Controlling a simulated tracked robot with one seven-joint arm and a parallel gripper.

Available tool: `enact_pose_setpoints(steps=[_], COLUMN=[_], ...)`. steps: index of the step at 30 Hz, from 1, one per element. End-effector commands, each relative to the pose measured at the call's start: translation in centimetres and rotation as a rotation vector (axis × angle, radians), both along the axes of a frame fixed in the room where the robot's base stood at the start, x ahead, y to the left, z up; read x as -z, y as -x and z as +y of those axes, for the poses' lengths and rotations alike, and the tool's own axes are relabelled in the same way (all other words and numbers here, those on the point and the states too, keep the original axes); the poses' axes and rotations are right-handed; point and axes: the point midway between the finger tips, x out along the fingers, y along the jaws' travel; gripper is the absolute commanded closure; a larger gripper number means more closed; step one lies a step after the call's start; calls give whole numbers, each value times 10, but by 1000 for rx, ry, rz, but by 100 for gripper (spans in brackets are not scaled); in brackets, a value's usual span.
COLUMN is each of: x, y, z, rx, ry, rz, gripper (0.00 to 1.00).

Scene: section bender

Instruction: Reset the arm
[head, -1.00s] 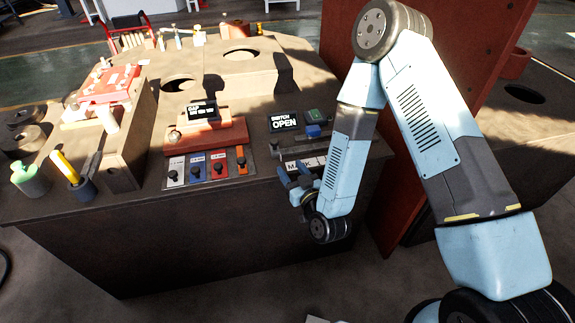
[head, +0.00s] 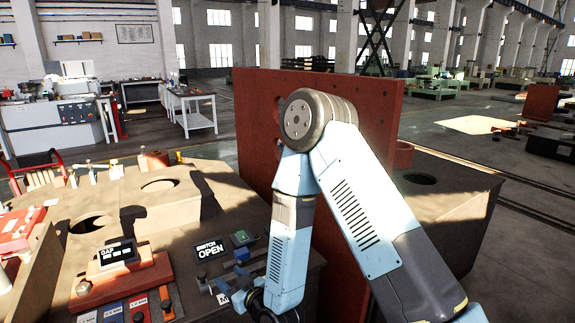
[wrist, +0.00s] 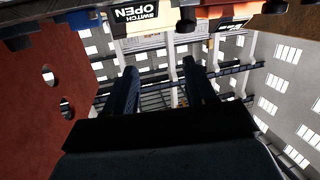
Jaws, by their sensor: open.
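My arm is folded at the right of the bench in the head view, its elbow high in front of a red upright plate. My gripper (head: 232,284) is low by the bench's front edge, beside the switch panel. In the wrist view my gripper (wrist: 160,85) shows two dark blue fingers held apart, with nothing between them.
The tall red plate (head: 255,120) stands close behind my arm. Left on the bench (head: 190,200) are a gap display (head: 118,253) and coloured gauge slots with black knobs (head: 138,309). A second brown bench (head: 450,200) lies to the right. Open floor lies beyond.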

Motion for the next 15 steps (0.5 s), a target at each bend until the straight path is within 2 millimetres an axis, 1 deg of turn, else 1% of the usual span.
enact_pose_setpoints(steps=[1, 6, 11, 15], x=[-12, -39, -66, -91], y=[-10, -35, -54, -67], z=[-5, -24, -47, -71], rx=[6, 28, 60, 97], ry=[19, 93, 159, 211], rz=[3, 40, 81, 122], gripper=[45, 45, 45, 45])
